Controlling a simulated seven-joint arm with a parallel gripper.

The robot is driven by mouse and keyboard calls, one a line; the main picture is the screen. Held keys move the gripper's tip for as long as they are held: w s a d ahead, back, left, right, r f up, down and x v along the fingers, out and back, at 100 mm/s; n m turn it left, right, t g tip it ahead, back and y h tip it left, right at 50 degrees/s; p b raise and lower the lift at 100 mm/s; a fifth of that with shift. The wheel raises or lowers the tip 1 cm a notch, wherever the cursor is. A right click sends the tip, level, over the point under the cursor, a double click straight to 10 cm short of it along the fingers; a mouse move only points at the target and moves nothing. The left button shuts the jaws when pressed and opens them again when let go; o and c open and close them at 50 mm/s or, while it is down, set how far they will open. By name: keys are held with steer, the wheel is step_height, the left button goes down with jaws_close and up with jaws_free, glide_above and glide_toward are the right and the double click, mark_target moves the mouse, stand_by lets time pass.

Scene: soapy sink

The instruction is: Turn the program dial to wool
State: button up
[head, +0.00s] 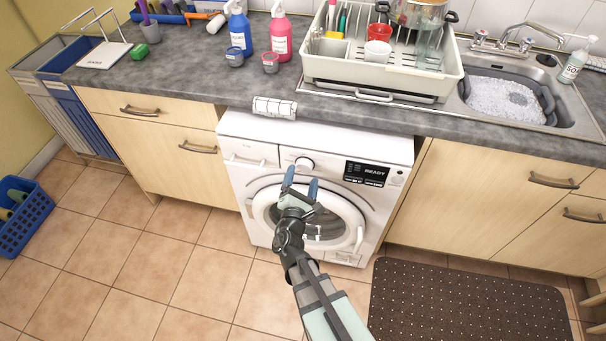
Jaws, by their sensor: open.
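The white washing machine (240,188) stands under the counter. Its round program dial (304,164) is on the upper front panel, left of a black display (367,173) that reads READY. The markings around the dial are too small to read, so I cannot tell which program it points to. My gripper (301,180) is open and empty, with its two blue-grey fingers pointing up just below the dial. I cannot tell whether the fingers touch the panel. My gripper and arm hide part of the round door (340,215).
A white label card (274,107) hangs at the counter edge above the machine. The grey counter (190,70) overhangs the front panel. Cupboards flank the machine. A dark mat (465,305) lies on the floor at right, and a blue basket (25,225) stands at far left.

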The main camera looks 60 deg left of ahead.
steer(key=v, duration=0.9)
steer(key=shift+s+d, duration=0.25)
steer(key=w+d+f+m+g+h, duration=0.3)
steer(key=d+f+m+g+h, duration=0.5)
steer(key=d+f+m+h, duration=1.4)
steer(key=d+f+m+g+y, duration=0.2)
steer(key=d+m, duration=0.3)
steer(key=d, duration=0.7)
steer(key=w+d+f+m+g+y, duration=0.1)
steer(key=d+f+m+g+y, duration=0.2)
steer(key=d, duration=1)
steer(key=d+f+m+g+y, duration=0.3)
steer(key=d+f+m+g, duration=0.3)
steer(key=d, duration=0.7)
steer(key=shift+w+f+m, duration=0.2)
steer(key=shift+w+m, duration=0.2)
steer(key=shift+m, duration=0.6)
